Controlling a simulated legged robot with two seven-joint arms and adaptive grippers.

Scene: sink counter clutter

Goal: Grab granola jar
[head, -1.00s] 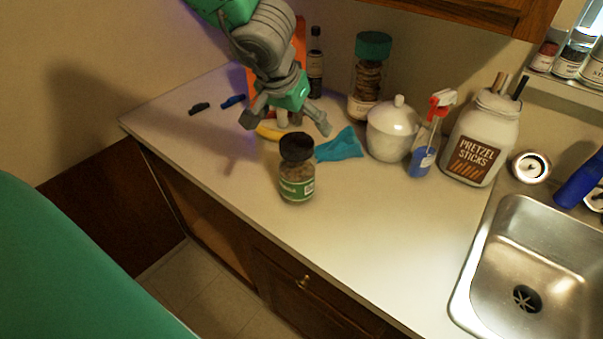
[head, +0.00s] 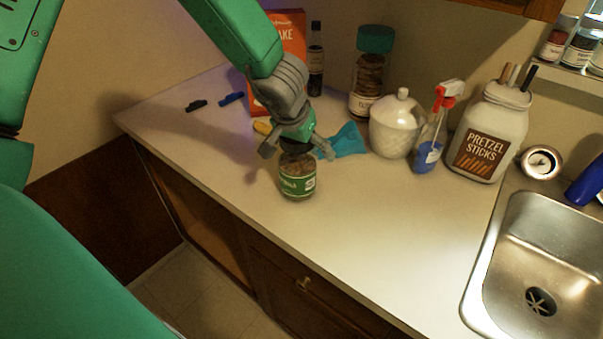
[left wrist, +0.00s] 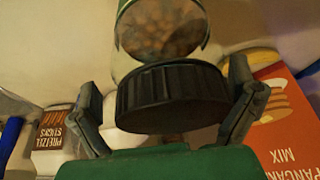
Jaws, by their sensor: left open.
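A glass jar (head: 298,180) with a green label and brown contents stands upright near the counter's front edge; I take it to be the granola jar, though its label is only partly readable. My left gripper (head: 298,152) is open, just above the jar, with its fingers on either side of the top. The gripper hides most of the lid in the head view. In the left wrist view, the black ridged lid (left wrist: 172,97) lies between the two spread fingers, with no clear contact. My right gripper is not in view.
Behind the gripper are a blue cloth (head: 349,140), an orange pancake mix box (head: 291,35) and a dark bottle (head: 315,65). A teal-lidded jar (head: 368,85), a white lidded pot (head: 395,125), a spray bottle (head: 430,145) and a pretzel jar (head: 492,130) stand to the right. The front counter is clear.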

